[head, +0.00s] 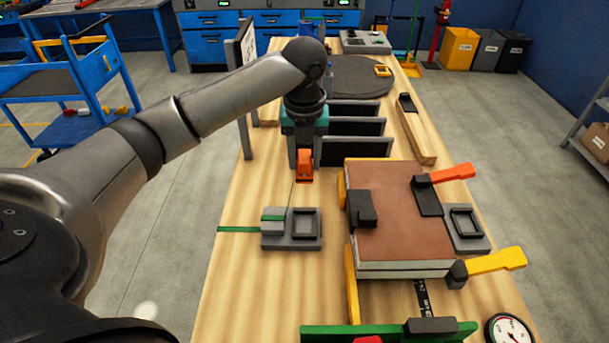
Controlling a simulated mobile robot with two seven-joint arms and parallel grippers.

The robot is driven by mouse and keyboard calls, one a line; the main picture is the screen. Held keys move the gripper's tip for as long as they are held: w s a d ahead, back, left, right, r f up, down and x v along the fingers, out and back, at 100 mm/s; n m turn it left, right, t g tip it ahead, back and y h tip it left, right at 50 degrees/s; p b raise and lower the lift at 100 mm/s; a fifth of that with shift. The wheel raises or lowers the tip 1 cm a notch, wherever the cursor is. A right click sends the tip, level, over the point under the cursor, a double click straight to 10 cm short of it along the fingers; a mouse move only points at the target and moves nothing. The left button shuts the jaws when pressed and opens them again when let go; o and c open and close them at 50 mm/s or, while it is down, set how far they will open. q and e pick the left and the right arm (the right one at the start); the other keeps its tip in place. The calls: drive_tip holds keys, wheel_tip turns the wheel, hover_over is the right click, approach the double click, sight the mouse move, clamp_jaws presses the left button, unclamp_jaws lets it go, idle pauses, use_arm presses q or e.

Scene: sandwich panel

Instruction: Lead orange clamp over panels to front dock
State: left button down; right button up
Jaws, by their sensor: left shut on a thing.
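My left gripper (305,153) reaches down over the middle of the table. It is shut on an orange piece, which looks like the orange clamp (304,168), behind and left of the panel stack. The brown-topped panels (398,205) lie stacked at the right. Another clamp with an orange handle (452,173) sits on their right edge, its black jaw on top. A grey dock (278,241) with a green strip lies left of the panels. A second grey dock (470,242) lies to their right. I cannot tell which is the front dock. My right gripper is not in view.
Upright dark plates (352,146) stand behind the panels. A yellow-handled clamp (495,262) grips the front right corner. A green bar (320,334) and a round gauge (510,330) are at the front. Bare wood is clear at front left.

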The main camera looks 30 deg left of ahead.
sight(305, 156)
use_arm(q)
drive_tip(key=shift+r, duration=0.9)
drive_tip(key=shift+r+p, duration=0.3)
drive_tip(key=shift+p, duration=0.05)
wheel_tip(305, 156, up, 5)
drive_tip(key=p, duration=0.6)
drive_tip(key=shift+f, duration=0.15)
drive_tip(key=shift+f, duration=0.1)
